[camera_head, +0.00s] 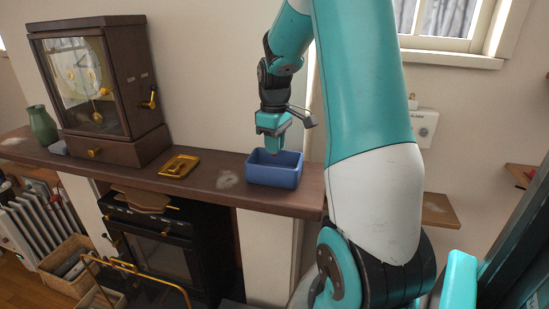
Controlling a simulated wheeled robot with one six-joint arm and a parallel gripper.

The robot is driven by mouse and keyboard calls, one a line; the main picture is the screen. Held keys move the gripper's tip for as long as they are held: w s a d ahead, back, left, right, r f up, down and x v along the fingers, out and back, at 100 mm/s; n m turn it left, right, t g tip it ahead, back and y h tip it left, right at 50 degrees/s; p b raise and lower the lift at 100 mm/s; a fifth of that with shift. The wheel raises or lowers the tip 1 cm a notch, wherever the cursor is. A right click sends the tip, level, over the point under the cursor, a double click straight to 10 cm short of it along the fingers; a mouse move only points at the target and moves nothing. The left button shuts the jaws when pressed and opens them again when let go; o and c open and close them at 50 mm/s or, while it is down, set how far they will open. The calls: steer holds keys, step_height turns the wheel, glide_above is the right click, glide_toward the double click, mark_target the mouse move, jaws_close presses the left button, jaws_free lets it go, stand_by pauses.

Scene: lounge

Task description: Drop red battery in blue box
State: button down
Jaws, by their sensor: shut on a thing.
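The blue box (262,178) is an open-topped rectangular bin on the brown mantel shelf, near its right end. My gripper (276,150) points down just above the box opening, its fingertips close to the far rim. From this view I cannot tell whether the tips are inside the opening. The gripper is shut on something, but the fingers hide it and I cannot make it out. No red battery shows anywhere in view.
The mantel shelf (209,185) also holds a brown clock (112,95), a green vase (42,126) and a yellow tray (179,166). A black stove (160,255) stands below. The shelf between tray and box is clear. A white wall is close behind.

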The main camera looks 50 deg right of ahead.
mark_target(275, 156)
steer(key=shift+f+p, duration=0.45)
steer(key=shift+f, duration=2.25)
steer(key=shift+f, duration=0.2)
steer(key=c, duration=1.1)
jaws_free()
steer(key=shift+r, duration=0.15)
